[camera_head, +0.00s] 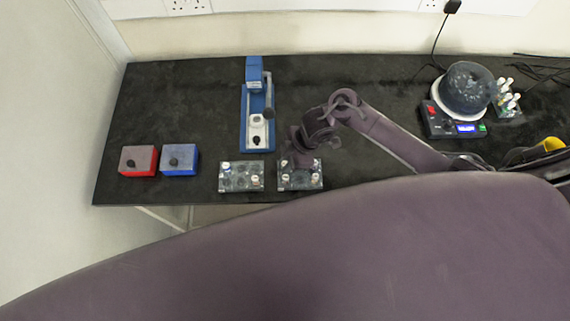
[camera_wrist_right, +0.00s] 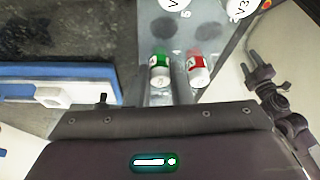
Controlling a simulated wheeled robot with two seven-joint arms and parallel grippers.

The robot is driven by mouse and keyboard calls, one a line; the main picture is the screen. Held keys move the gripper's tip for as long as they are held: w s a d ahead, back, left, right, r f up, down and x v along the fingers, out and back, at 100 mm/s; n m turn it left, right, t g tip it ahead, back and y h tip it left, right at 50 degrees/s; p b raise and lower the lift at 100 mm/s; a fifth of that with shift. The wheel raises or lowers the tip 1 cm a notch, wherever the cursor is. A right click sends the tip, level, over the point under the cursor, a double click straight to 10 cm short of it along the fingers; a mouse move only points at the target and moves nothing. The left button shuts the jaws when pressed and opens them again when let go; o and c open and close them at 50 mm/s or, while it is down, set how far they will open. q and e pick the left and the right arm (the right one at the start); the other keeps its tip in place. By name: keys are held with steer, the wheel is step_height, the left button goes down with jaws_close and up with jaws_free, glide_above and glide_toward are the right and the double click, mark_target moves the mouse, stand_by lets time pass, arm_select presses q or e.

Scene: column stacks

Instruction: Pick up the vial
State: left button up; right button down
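In the head view, a clear rack (camera_head: 300,187) near the table's front edge holds several white-capped vials; one vial (camera_head: 316,177) shows at its front right. My right gripper (camera_head: 303,160) points down over this rack and hides its middle. In the right wrist view, a vial with a green band (camera_wrist_right: 160,70) and a vial with a red band (camera_wrist_right: 196,70) lie close ahead of the gripper's dark body. My left gripper is not in view.
A second clear rack (camera_head: 241,187) with vials stands to the left. Red (camera_head: 138,161) and blue (camera_head: 180,161) boxes are farther left. A blue-and-white device (camera_head: 257,105) stands behind the racks. A balance (camera_head: 436,120) with a dark round vessel (camera_head: 468,88) is at right.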

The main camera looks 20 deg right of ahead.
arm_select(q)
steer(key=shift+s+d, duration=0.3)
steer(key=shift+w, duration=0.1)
arm_select(e)
steer(key=shift+r, duration=0.15)
